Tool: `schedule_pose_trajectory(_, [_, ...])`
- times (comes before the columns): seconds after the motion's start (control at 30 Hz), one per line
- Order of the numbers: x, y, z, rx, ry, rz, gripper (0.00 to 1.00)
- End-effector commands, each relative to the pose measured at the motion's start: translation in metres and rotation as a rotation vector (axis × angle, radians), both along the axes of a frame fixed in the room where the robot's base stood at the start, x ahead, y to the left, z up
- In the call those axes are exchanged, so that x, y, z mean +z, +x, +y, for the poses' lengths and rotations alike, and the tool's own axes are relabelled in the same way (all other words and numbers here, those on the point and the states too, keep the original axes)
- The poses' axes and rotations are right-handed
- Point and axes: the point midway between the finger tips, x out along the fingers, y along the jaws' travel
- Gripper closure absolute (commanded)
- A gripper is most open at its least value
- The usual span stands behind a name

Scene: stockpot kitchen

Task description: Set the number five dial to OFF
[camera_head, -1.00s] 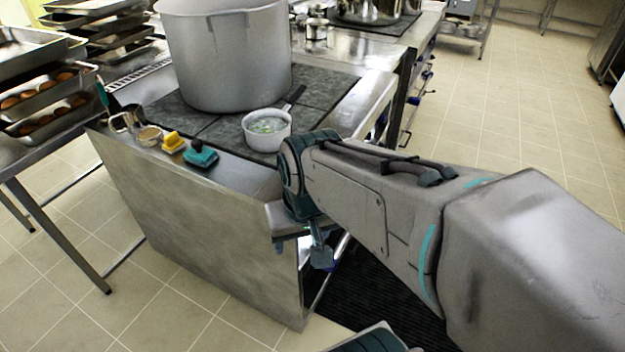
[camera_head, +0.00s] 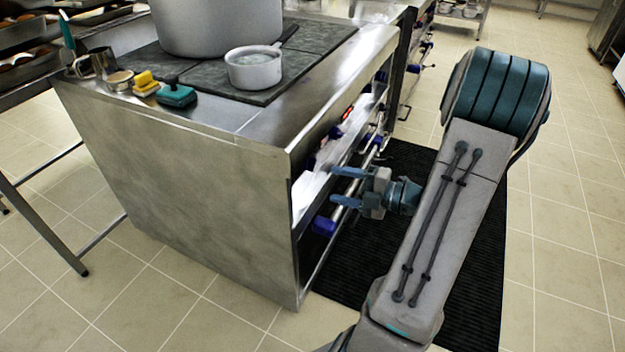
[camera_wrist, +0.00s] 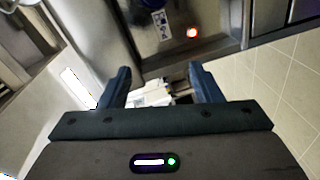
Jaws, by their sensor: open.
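Blue dials line the front panel of the steel stove (camera_head: 180,205). One blue dial (camera_head: 323,225) shows low at the near end, just below my gripper (camera_head: 335,187) in the head view. My gripper is open and empty, its fingers pointing at the panel. In the wrist view, a dark blue dial (camera_wrist: 182,4) is cut off by the top edge, beyond my gripper (camera_wrist: 159,75), beside a small label and a lit red lamp (camera_wrist: 193,32). I cannot read any dial number or setting. I cannot tell whether the fingers touch anything.
A large stockpot (camera_head: 215,25) and a small saucepan (camera_head: 254,70) stand on the stove top. Its near corner and the front rail (camera_head: 350,190) are close to my gripper. A black mat (camera_head: 475,230) covers the floor there. Open tiles lie to the right.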

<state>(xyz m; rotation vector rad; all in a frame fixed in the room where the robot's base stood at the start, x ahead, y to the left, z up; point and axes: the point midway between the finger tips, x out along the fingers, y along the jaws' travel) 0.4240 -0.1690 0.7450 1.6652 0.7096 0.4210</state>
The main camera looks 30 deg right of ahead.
Motion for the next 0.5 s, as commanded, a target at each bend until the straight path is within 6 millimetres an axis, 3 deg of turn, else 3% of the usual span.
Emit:
schedule_pose_trajectory(0.03, [-0.017,0.000,-0.018,-0.072,0.090,0.028,0.42])
schedule_pose_trajectory(0.2, [-0.029,0.000,-0.049,-0.200,0.270,0.073,0.42])
schedule_pose_trajectory(0.33, [-0.031,0.006,-0.051,-0.218,0.299,0.080,0.42])
schedule_pose_trajectory(0.5, [-0.032,0.030,-0.035,-0.214,0.296,0.080,0.42])
